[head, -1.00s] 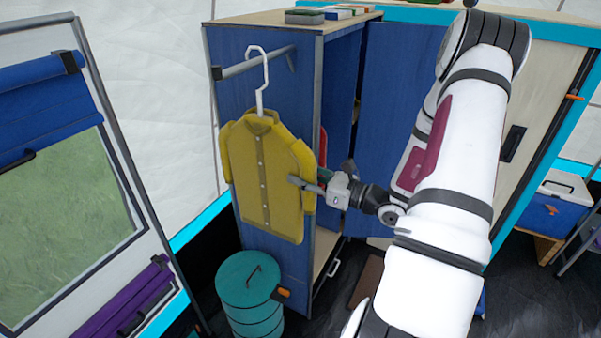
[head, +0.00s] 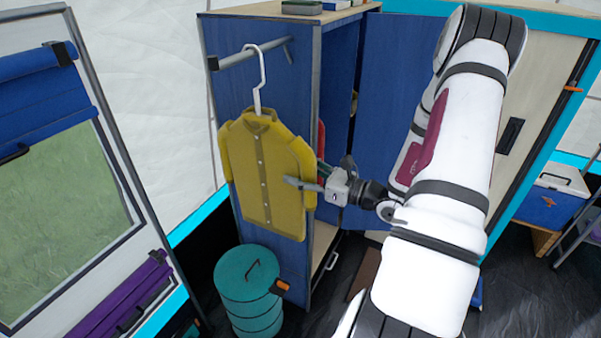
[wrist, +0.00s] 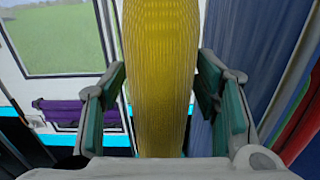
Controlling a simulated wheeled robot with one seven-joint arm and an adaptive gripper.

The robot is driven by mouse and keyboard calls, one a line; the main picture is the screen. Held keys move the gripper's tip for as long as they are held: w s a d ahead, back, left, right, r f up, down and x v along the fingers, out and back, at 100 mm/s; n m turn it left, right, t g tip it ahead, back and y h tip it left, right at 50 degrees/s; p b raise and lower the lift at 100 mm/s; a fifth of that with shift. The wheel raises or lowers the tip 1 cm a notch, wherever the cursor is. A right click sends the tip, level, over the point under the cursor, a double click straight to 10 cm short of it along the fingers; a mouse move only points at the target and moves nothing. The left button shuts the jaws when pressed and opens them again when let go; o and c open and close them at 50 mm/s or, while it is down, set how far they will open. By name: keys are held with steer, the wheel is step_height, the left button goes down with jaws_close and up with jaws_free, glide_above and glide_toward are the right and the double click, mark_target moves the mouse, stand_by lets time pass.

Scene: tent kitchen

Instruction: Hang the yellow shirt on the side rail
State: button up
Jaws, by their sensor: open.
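The yellow shirt (head: 262,178) is on a white hanger (head: 258,85) in the head view. The hanger's hook is over the grey side rail (head: 240,57) on the blue wardrobe's side, and the shirt hangs upright below it. My gripper (head: 312,186) is at the shirt's right edge, at sleeve height. In the wrist view the yellow shirt (wrist: 162,80) fills the space between the green-padded fingers. The fingers stand apart, with a gap visible on each side of the cloth. One finger shows in front of the shirt in the head view; the other is mostly hidden.
The blue wardrobe (head: 222,130) stands behind the shirt, its door open to the right. A teal barrel (head: 248,298) stands on the floor below the shirt. A framed window panel (head: 60,200) is at the left. Boxes (head: 302,7) lie on the wardrobe top.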

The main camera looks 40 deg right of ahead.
steer(key=v, duration=1.2)
steer(key=shift+w, duration=0.1)
steer(key=a+r+n+g+y, duration=0.2)
steer(key=a+r+n+g, duration=0.4)
steer(key=a+n, duration=0.4)
steer(key=a+r+n+g+y, duration=0.25)
steer(key=a+n+g, duration=0.55)
steer(key=a, duration=0.4)
steer(key=s+a+r+n+t+h, duration=0.1)
steer(key=s+a+r+n+h, duration=0.1)
steer(key=r+n+h, duration=0.3)
steer(key=s+a+r+n+t+h, duration=0.1)
steer(key=s+a+r+n+h, duration=0.2)
steer(key=n, duration=0.6)
step_height(320, 180, up, 3)
steer(key=shift+s+a+r+t+h, duration=0.25)
steer(key=shift+s+h, duration=0.5)
steer(key=shift+h, duration=0.4)
